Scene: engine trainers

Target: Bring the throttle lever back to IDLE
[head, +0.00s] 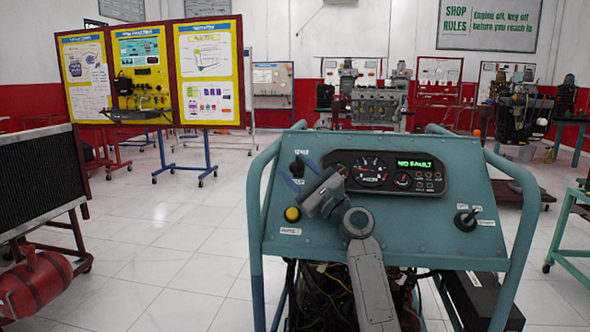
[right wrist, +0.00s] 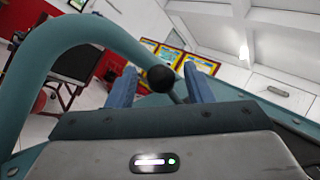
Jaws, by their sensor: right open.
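The blue-green engine trainer panel (head: 412,232) stands in front of me. The throttle lever, with a black ball knob (head: 297,169) on a thin rod, is at the panel's upper left. In the right wrist view its knob (right wrist: 161,78) shows between my blue fingers, with a gap on each side. My right gripper (head: 299,172) is open around the knob, and I see no finger touching it. The arm and gripper hide part of the panel below the lever. The small labels there are too blurred to read surely. My left gripper is not in view.
A gauge cluster (head: 385,173) with a green "NO FAULT" display is right of the gripper. A yellow button (head: 292,214) is below it, and a black switch (head: 466,220) is at the panel's right. A tubular frame (head: 255,215) borders the panel's left side, close to my gripper.

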